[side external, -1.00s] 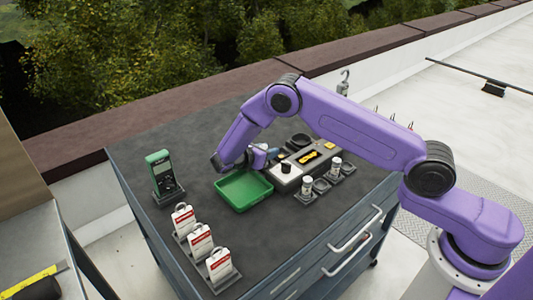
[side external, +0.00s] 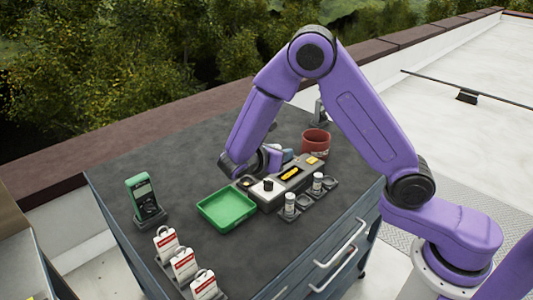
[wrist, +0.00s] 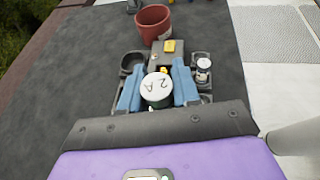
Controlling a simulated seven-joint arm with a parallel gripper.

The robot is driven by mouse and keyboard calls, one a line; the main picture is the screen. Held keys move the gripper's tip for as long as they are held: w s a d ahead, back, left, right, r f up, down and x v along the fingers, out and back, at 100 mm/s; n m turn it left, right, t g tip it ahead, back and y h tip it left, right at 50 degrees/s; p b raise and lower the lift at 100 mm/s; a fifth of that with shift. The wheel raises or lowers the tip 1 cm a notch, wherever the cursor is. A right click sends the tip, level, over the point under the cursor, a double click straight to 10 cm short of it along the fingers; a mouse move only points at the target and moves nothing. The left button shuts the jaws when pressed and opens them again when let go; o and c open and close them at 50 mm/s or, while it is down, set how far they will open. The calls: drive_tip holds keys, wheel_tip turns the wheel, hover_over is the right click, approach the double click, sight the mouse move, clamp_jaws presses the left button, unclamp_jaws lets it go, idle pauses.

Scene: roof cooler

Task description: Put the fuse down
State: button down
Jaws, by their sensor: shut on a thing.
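My gripper (wrist: 157,92) has blue fingers shut on a fuse (wrist: 157,86), a dark cylinder with a white top marked "2 A". In the side external view my gripper (side external: 272,158) is beyond the grey fuse block (side external: 262,194), which has a white knob and a yellow marking. The held fuse is hidden there. In the wrist view the fuse is over or in front of the block; I cannot tell whether it touches. Two more white-topped fuses, a nearer one (side external: 290,204) and a farther one (side external: 317,182), stand in dark holders along the block's near side.
An open green tray (side external: 228,208) lies left of the block. A red cup (side external: 315,142) stands behind it. A green meter (side external: 144,197) and several white red-banded tags (side external: 184,263) stand at the left. The table between meter and tray is clear.

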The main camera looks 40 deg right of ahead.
drive_tip(key=s+d+r+m+g, duration=0.2)
drive_tip(key=s+d+r+g, duration=0.1)
drive_tip(key=d, duration=0.8)
drive_tip(key=s+d+r+m+g, duration=0.2)
drive_tip(key=d+r, duration=0.1)
drive_tip(key=d, duration=0.8)
drive_tip(key=w+d+f, duration=0.7)
drive_tip(key=w+f, duration=0.5)
drive_tip(key=shift+f, duration=0.35)
drive_tip(key=shift+f, duration=0.65)
